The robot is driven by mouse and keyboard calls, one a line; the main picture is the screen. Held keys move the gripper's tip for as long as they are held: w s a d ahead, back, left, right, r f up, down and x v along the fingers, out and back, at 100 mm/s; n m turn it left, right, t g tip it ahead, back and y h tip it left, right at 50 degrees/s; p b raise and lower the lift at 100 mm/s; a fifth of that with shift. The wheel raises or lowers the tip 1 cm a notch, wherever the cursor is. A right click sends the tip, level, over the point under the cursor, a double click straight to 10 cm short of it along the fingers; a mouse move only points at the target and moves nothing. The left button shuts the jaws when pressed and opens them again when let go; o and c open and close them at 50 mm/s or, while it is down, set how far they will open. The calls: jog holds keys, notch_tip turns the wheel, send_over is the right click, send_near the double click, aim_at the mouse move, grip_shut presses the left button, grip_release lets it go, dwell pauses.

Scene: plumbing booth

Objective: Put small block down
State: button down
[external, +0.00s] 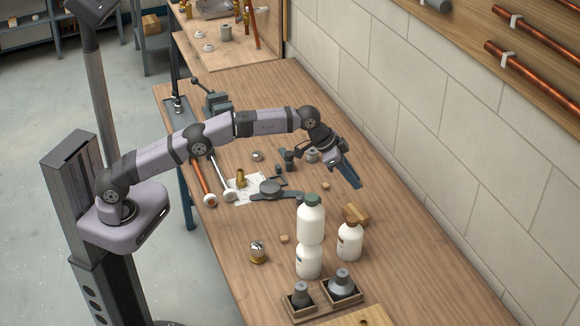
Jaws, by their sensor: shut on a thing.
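My gripper (349,172) hangs over the right half of the workbench, pointing down and to the right. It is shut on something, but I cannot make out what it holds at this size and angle. A small wooden block (326,186) shows just left of the dark blue-grey jaws, apart from them in the picture. Another small wooden block (284,239) lies on the bench left of the white bottles.
Dark fittings sit in two wooden trays (299,304) (341,288) at the front. Grey tools (268,190) lie to the left. The bench (430,270) is clear at right.

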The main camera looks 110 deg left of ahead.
jog(key=shift+f, duration=5)
jog(key=shift+f, duration=0.15)
jog(key=c, duration=1.7)
grip_release()
jog(key=shift+r, duration=0.25)
jog(key=shift+s+r, duration=0.15)
jog(key=shift+r, duration=0.1)
jog(key=b+v, duration=0.2)
jog(key=v, duration=0.9)
jog(key=shift+s+b, duration=0.15)
jog(key=shift+b, duration=0.2)
